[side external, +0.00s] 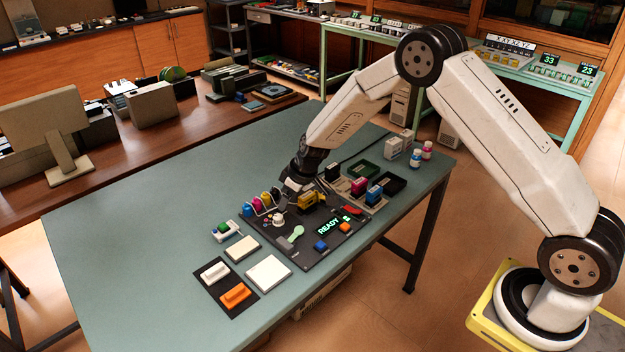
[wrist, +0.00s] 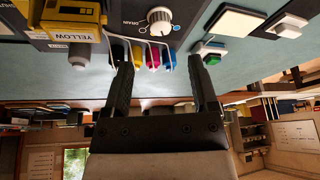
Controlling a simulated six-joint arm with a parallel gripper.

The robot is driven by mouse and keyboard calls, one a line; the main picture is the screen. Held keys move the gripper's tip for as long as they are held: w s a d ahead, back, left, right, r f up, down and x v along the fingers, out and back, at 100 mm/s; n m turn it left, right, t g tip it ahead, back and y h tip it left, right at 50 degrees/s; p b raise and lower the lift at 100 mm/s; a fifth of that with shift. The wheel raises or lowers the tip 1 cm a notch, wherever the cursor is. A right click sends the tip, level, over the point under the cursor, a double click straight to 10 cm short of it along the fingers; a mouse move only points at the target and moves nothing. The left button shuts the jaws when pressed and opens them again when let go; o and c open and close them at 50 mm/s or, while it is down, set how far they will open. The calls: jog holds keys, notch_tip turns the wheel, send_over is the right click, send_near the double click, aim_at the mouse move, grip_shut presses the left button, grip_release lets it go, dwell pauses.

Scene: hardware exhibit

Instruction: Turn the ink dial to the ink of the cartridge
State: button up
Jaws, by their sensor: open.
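A yellow cartridge (side external: 308,201) sits on the dark panel, close to my gripper. In the wrist view the cartridge (wrist: 72,14) shows at the upper left with a label reading YELLOW. A pale round dial (side external: 279,220) stands on the panel by the coloured ink holders; in the wrist view the dial (wrist: 160,18) has the word DRAIN beside it. In the side view my gripper (side external: 294,188) is partly hidden.
Magenta, yellow and blue ink holders (wrist: 153,56) stand between the dial and my fingers, with thin wire loops. The panel also has a pale green lever (side external: 292,238) and a READY display (side external: 328,227). Cartridges and trays (side external: 365,169) stand to the right. The table's left is clear.

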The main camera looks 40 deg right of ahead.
aim_at(279, 217)
jog(key=shift+f, duration=0.15)
jog(key=shift+x, duration=3.7)
grip_shut()
jog(key=shift+a+m+h, duration=0.1)
jog(key=shift+m+h, duration=0.5)
jog(key=shift+m, duration=0.95)
jog(key=shift+a+m+h, duration=0.1)
jog(key=shift+m+h, duration=0.5)
jog(key=shift+m, duration=0.95)
grip_release()
